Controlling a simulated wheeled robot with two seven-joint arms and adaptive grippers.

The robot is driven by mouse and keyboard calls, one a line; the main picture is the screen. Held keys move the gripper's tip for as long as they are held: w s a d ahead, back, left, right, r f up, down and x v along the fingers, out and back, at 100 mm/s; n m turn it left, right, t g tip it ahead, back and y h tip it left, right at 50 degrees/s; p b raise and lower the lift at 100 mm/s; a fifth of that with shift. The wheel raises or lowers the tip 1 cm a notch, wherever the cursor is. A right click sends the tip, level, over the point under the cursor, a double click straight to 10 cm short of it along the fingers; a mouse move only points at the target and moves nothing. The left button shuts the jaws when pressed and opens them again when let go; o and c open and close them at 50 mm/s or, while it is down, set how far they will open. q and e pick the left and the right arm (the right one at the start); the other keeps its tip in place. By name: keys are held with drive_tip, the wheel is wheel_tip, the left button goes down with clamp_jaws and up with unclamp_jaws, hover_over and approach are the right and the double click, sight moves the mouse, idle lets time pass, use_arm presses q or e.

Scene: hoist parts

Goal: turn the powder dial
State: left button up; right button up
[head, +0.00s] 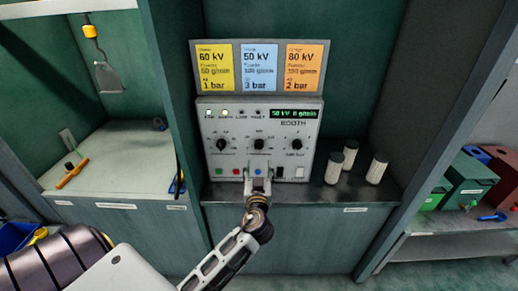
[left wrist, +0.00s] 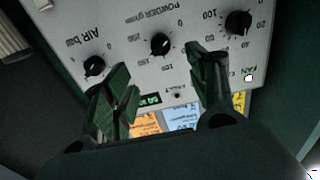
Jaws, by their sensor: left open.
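The powder dial (head: 259,143) is the middle of three black knobs on a pale grey control panel (head: 228,163). In the left wrist view, which is turned upside down, the powder dial (left wrist: 160,43) shows under its POWDER g/min label. My left gripper (head: 258,181) is open at the lower middle of the panel, below the dial in the head view. In the left wrist view, its two fingers (left wrist: 165,78) stand apart with the dial between and beyond them, and nothing is held. The display (head: 293,113) seems to read 50 kV and 0 g/min. My right gripper is out of view.
A left knob (head: 221,144) and an air knob (head: 296,144) flank the dial. Coloured buttons line the panel's bottom. A yellow, blue and orange card board (head: 259,88) stands above. Ribbed pale cylinders (head: 349,155) stand right on the shelf.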

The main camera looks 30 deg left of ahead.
sight(259, 148)
use_arm(q)
drive_tip(key=p+x, duration=0.2)
drive_tip(key=x, duration=0.5)
drive_tip(key=shift+w+a+r, duration=0.15)
drive_tip(key=shift+w+a, duration=0.05)
drive_tip(key=x, duration=0.2)
drive_tip(key=shift+w+a+p, duration=0.15)
drive_tip(key=shift+w+p, duration=0.1)
drive_tip(key=shift+p, duration=0.1)
drive_tip(key=shift+p+x, duration=0.3)
drive_tip(key=shift+x, duration=0.9)
drive_tip(key=shift+w+a, duration=0.15)
drive_tip(key=shift+w, duration=0.05)
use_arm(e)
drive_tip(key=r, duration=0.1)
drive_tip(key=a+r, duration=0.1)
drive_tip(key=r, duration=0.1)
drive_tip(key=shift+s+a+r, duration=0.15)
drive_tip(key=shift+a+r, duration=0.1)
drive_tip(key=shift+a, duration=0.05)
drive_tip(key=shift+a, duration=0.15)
